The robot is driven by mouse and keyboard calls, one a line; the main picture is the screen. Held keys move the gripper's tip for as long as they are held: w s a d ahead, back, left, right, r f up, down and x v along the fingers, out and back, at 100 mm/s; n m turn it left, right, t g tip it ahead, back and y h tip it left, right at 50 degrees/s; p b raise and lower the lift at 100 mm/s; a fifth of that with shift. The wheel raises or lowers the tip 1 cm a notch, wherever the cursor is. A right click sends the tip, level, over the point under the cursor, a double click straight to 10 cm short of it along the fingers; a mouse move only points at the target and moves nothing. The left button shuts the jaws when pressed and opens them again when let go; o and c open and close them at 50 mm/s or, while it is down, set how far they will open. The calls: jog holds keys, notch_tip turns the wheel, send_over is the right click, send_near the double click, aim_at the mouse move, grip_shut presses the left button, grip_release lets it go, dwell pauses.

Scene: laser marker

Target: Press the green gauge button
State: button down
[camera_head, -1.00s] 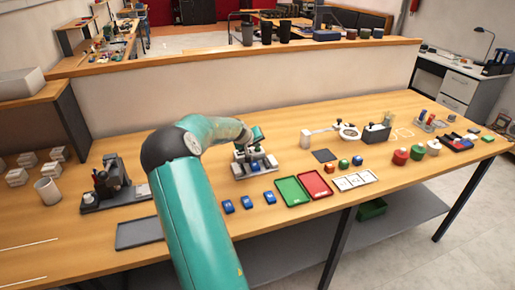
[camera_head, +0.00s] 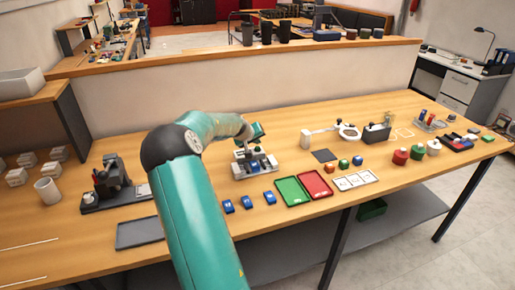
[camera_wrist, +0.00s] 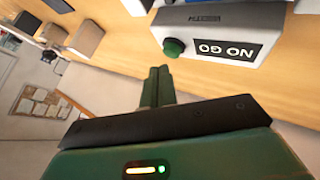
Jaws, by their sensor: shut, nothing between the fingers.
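The green gauge button (camera_wrist: 174,47) sticks out of the edge of a pale grey box (camera_wrist: 205,38) with a black NO GO label, upside down in the wrist view. My gripper (camera_wrist: 159,70) is shut and empty. Its two green fingers lie together, and their tips are just below the button in the picture. A small gap shows between tips and button. In the head view my gripper end (camera_head: 256,132) is above a grey device (camera_head: 254,166) on the bench; its fingertips and the button cannot be made out there.
Blue blocks (camera_head: 247,202), a green tray (camera_head: 293,191) and a red tray (camera_head: 315,185) lie in front of the device. A dark tool stand (camera_head: 108,182) is at left. A magnifier stand (camera_head: 347,131) is at right.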

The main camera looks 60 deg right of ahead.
jog(key=shift+r, duration=2.5)
